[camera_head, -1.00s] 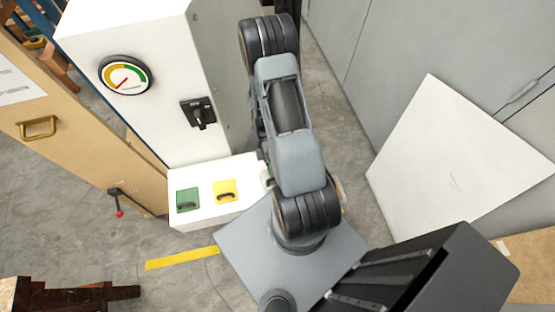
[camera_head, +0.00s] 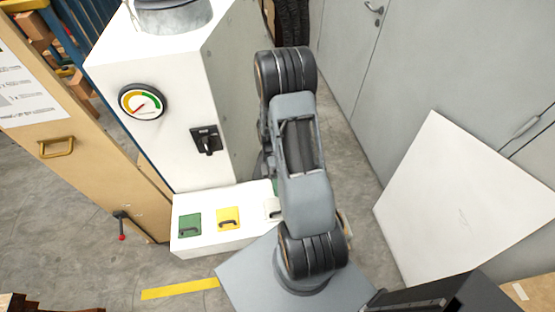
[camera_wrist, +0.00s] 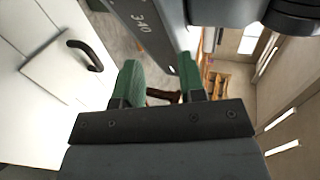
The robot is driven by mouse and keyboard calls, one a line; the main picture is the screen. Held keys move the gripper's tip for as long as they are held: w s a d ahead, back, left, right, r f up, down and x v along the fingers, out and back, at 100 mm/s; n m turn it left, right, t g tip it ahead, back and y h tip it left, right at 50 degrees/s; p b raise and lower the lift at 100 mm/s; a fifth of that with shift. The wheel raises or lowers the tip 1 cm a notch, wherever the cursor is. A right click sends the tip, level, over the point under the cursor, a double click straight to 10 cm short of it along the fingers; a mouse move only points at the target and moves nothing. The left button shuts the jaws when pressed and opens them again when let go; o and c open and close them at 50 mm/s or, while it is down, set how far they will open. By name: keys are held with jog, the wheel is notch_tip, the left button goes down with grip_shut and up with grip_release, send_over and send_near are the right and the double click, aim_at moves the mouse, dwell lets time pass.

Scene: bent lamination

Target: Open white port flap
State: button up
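The white port flap (camera_head: 272,208) is at the right end of the white box's low front ledge, partly hidden by my arm in the head view. In the wrist view a white flap (camera_wrist: 52,68) with a dark curved handle (camera_wrist: 88,55) lies at the upper left; it looks closed. My gripper (camera_wrist: 160,75) has two green fingers spread apart with nothing held between them. The handle is left of the fingers and apart from them. In the head view my gripper is mostly hidden behind my arm.
A green flap (camera_head: 189,225) and a yellow flap (camera_head: 228,218) sit left of the white one. The tall white cabinet (camera_head: 165,140) with gauge (camera_head: 142,101) and black switch (camera_head: 207,140) rises behind. A tan panel (camera_head: 95,165) stands left; a white board (camera_head: 465,205) leans right.

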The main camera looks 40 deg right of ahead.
jog(key=w+d+r, duration=0.1)
jog(key=w+r, duration=0.3)
jog(key=r, duration=0.4)
jog(key=shift+d+r, duration=0.35)
jog(key=shift+d, duration=0.05)
dwell(0.3)
dwell(0.7)
